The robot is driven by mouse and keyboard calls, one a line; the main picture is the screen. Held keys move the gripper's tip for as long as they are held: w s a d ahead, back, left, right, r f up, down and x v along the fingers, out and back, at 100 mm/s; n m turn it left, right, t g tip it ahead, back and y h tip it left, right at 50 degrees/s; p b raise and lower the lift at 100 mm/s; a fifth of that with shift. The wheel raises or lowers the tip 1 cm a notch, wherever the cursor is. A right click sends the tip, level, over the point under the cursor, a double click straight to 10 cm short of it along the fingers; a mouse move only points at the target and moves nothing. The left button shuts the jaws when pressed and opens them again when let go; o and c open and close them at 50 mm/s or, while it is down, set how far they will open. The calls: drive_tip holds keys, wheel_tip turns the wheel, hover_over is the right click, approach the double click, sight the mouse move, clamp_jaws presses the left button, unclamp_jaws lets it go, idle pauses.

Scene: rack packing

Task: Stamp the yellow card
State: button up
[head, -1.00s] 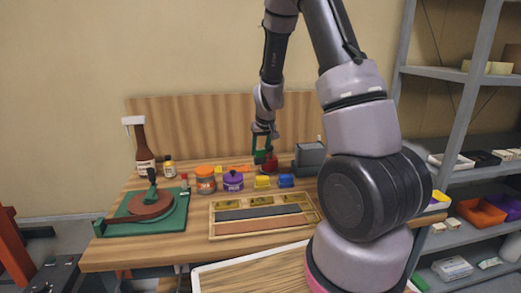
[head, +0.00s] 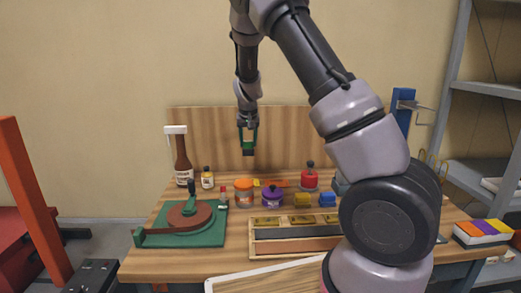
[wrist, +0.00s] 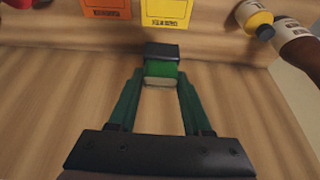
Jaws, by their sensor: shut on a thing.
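My gripper (head: 248,146) hangs above the back of the workbench, near the wooden backboard. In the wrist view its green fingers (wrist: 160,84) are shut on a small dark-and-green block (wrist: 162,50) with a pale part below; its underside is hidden. The yellow card (wrist: 166,10) lies ahead of the block in the wrist view, apart from it, with a dark outline and dark print. In the head view it is a small yellow patch (head: 257,183). An orange card (wrist: 106,8) lies beside it.
A red jar (head: 309,180) with a dark knob stands right of the cards. A brown bottle (head: 183,163) and a small yellow bottle (wrist: 253,17) stand left. Orange (head: 244,190) and purple (head: 272,195) pots stand in front. A wooden tray (head: 254,251) lies nearer.

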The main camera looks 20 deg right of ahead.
sight(247, 149)
drive_tip(key=f, duration=0.5)
drive_tip(key=shift+w+a+f, duration=0.2)
drive_tip(key=shift+a+f, duration=0.1)
drive_tip(key=shift+f, duration=2.9)
drive_tip(key=shift+f, duration=0.55)
drive_tip(key=shift+r, duration=0.15)
drive_tip(key=shift+r, duration=3.4)
